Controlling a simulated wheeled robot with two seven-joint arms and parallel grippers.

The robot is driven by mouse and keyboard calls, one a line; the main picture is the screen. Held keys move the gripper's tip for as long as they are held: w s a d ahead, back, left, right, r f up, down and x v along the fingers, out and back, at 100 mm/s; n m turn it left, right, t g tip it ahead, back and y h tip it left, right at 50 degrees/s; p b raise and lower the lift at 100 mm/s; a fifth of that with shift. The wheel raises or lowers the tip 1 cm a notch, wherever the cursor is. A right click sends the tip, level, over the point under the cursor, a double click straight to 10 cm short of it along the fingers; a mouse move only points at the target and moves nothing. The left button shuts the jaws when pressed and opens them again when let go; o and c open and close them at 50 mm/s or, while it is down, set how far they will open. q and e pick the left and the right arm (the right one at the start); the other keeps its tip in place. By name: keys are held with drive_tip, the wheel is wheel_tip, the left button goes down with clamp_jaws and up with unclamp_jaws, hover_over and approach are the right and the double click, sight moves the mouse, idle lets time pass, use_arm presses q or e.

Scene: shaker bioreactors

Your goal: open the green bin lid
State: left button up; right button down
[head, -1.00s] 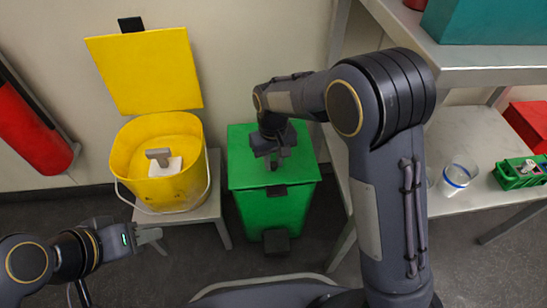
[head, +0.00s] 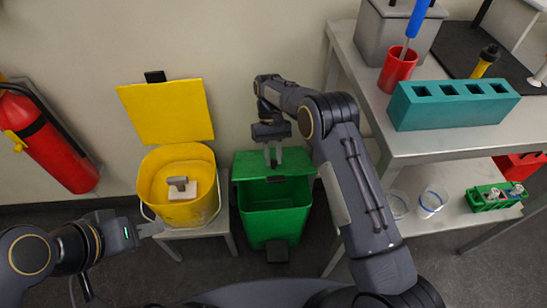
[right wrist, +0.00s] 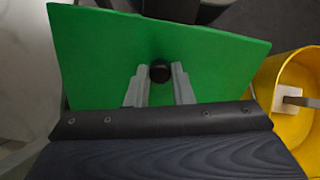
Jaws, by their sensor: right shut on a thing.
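The green bin (head: 275,228) stands on the floor with its lid (head: 245,164) tilted partly up. The dark green inside shows below the lid's front edge. My right gripper (head: 273,158) is over the lid. In the right wrist view the lid (right wrist: 100,60) fills the middle, and my right gripper (right wrist: 160,84) has its two fingers on either side of a black knob (right wrist: 160,72), shut on it. My left gripper (head: 152,229) is low at the left, in front of the yellow bucket and away from the green bin; its finger gap is unclear.
The yellow bucket (head: 153,196) with its lid up stands on a small stool left of the green bin. A metal shelf (head: 350,45) with a teal block (head: 450,105) is at the right. A red extinguisher (head: 50,140) hangs at far left.

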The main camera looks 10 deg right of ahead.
drive_tip(key=shift+w+r, duration=0.3)
idle(0.4)
drive_tip(key=c, duration=1.3)
unclamp_jaws()
drive_tip(key=shift+o, duration=0.2)
